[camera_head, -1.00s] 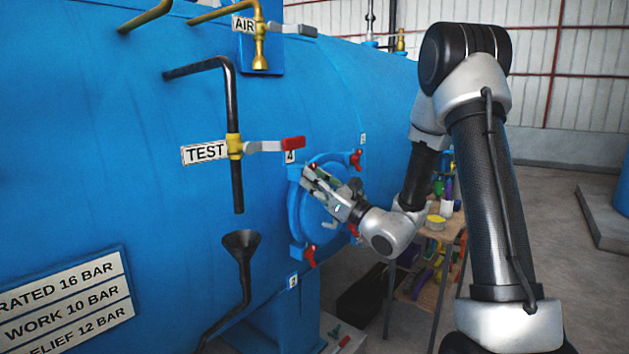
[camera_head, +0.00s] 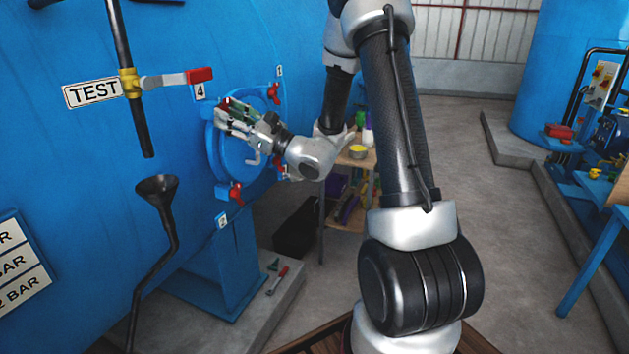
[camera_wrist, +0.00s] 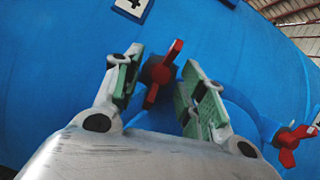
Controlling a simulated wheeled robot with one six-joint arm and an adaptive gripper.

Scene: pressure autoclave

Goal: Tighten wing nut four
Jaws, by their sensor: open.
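Wing nut four (camera_wrist: 162,72) is red and shows in the wrist view just beyond and between my fingertips, under the label "4" (camera_wrist: 133,6). Its wings stand tilted, one up to the right and one down to the left. My gripper (camera_wrist: 158,85) is open, with green-padded fingers on either side of the nut; I cannot tell whether they touch it. In the head view my gripper (camera_head: 228,112) is at the upper left of the round blue hatch (camera_head: 213,150), below the label "4" (camera_head: 200,91), and mostly hides the nut.
Other red wing nuts sit at the hatch's upper right (camera_head: 273,93) and bottom (camera_head: 236,192). A red-handled TEST valve (camera_head: 199,75) and a black funnel (camera_head: 157,187) stand to the left. A small table (camera_head: 362,160) with bottles is behind my arm.

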